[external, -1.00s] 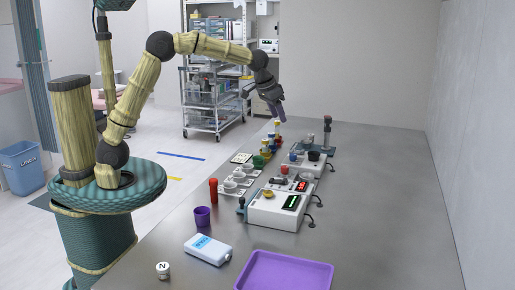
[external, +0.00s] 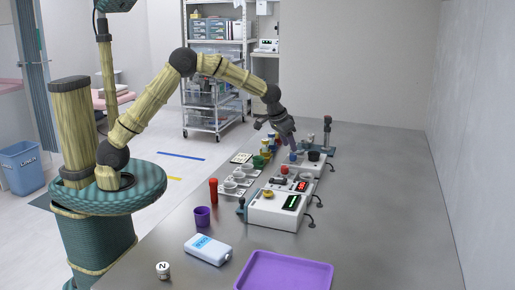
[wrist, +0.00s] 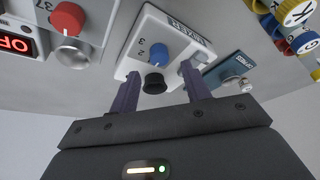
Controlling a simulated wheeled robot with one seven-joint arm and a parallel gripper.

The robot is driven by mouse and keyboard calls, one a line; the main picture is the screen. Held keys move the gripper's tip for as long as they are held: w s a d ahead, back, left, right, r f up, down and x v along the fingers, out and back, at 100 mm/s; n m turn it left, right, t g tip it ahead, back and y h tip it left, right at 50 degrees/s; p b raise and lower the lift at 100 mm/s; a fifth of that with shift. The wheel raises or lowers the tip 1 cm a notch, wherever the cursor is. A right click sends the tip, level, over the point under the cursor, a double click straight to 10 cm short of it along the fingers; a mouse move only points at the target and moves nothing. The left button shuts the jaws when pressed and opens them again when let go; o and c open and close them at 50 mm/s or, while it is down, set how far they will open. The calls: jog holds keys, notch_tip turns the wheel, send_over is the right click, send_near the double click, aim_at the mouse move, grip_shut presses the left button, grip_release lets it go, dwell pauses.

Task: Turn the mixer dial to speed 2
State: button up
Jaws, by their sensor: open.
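The mixer (wrist: 185,28) is a white box with "MIXER" lettering in the wrist view, upside down there. A black round part (wrist: 154,83) is next to the dial. My gripper (wrist: 160,92) is open and empty, its two purple fingers spread on either side of the dial and black part in the picture, apparently short of touching. In the external view, my gripper (external: 291,139) hangs just above the blue dial (external: 293,157).
A unit with a red knob (wrist: 68,18) and red display (wrist: 16,43) stands beside the mixer. A blue-grey device (wrist: 229,74) and lettered colored caps (wrist: 297,12) are on the other side.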

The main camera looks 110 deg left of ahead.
aim_at(293, 154)
jog(key=x, duration=0.4)
jog(key=shift+w+f, duration=0.1)
jog(key=shift+f, duration=0.15)
jog(key=c, duration=1)
jog(key=shift+a+r+m+p, duration=0.1)
jog(key=shift+m+p, duration=0.3)
jog(key=shift+p, duration=0.1)
jog(key=m+p, duration=0.1)
jog(key=m+h+p, duration=0.1)
jog(key=m+p, duration=0.1)
jog(key=shift+a+r+m+t, duration=0.1)
jog(key=shift+r+m+t, duration=0.05)
jog(key=shift+m+t, duration=0.2)
jog(key=shift+f+m+t+h+p, duration=0.1)
jog(key=shift+m+t+h+p, duration=0.1)
jog(key=shift+m+h+p, duration=0.6)
jog(key=shift+f+m+t+h+p, duration=0.15)
jog(key=shift+m+h+p, duration=0.15)
jog(key=shift+m+p, duration=0.9)
jog(key=shift+a+m, duration=0.1)
jog(key=shift+m, duration=0.15)
